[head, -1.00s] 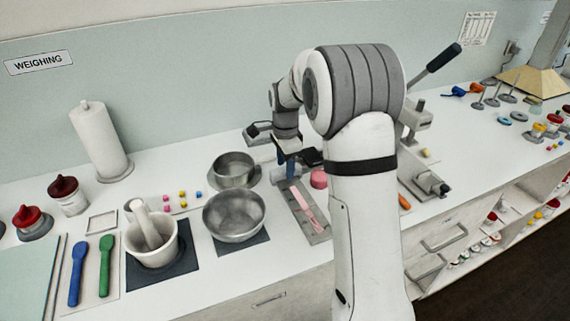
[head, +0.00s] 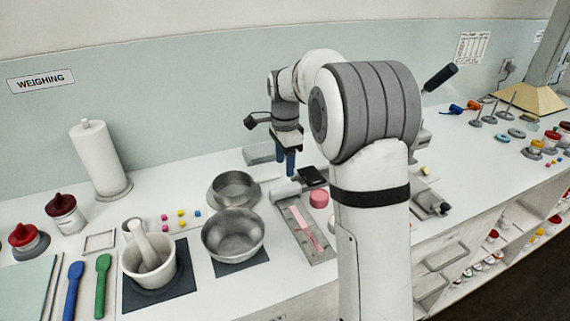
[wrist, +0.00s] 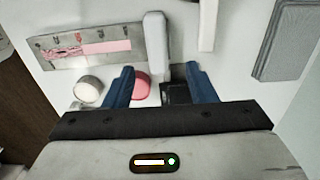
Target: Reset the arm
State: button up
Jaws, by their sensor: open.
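My gripper (head: 284,163) hangs from the bent arm above the counter, behind the steel bowls, with its blue fingers pointing down. In the wrist view my gripper (wrist: 160,68) has its two blue fingers spread apart, with nothing held between them. Below the fingers are a pale bar (wrist: 155,45), a pink round thing (wrist: 142,88) and a dark box (wrist: 175,94). The fingers appear clear of them. My upper arm hides part of the counter to the right.
A grey plate (head: 322,254) with a pink strip (head: 309,233) lies near the front edge. A steel bowl (head: 232,238), a steel pan (head: 233,188) and a mortar (head: 150,268) stand to the left. A paper-towel roll (head: 98,158) stands at the back left.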

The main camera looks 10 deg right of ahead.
jog(key=s+d+n+t, duration=0.1)
jog(key=s+n, duration=1.4)
jog(key=s, duration=1.5)
jog(key=shift+s+n+t, duration=0.3)
jog(key=shift+n+t, duration=0.1)
jog(key=shift+t, duration=0.4)
jog(key=shift+d+r, duration=0.1)
jog(key=shift+c, duration=0.5)
